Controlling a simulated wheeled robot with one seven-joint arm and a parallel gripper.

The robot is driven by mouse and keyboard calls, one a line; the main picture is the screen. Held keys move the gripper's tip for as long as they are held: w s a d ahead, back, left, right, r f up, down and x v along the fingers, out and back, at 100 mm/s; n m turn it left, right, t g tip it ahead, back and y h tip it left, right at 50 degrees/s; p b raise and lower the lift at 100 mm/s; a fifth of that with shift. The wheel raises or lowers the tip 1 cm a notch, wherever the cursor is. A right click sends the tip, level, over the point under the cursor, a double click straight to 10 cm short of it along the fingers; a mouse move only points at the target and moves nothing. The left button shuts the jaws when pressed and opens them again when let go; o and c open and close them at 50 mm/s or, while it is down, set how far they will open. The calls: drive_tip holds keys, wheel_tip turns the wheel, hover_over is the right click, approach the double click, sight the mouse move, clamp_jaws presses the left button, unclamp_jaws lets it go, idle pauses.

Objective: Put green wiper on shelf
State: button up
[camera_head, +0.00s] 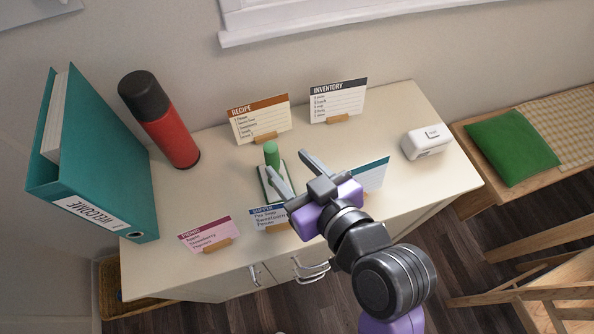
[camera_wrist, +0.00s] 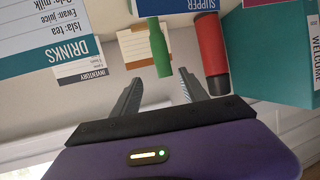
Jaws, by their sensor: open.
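The green wiper has an upright green handle (camera_head: 272,154) on a pale, green-edged base, and stands on the cream cabinet top (camera_head: 220,168). My gripper (camera_head: 287,163) is open and empty, close on the near right side of the wiper. In the head view one finger overlaps the base and hides part of it. In the wrist view the handle (camera_wrist: 159,48) shows ahead of my gripper (camera_wrist: 160,77), between the lines of the two fingers, with its end near the fingertips. Contact cannot be told. I cannot make out which surface is the shelf.
Cards stand around the wiper: recipe (camera_head: 260,118), inventory (camera_head: 338,101), supper (camera_head: 268,217), a pink-headed one (camera_head: 207,235) and a teal-headed one (camera_head: 372,174). A red flask (camera_head: 172,140) and a teal binder (camera_head: 105,165) stand left. A white box (camera_head: 427,142) sits right.

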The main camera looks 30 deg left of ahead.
sight(275, 157)
drive_tip(key=shift+s+f, duration=0.15)
drive_tip(key=shift+f, duration=0.1)
drive_tip(key=shift+s+p+x, duration=0.2)
drive_tip(key=shift+p+x, duration=0.35)
drive_tip(key=shift+x, duration=3.25)
drive_tip(key=shift+f, duration=0.15)
clamp_jaws()
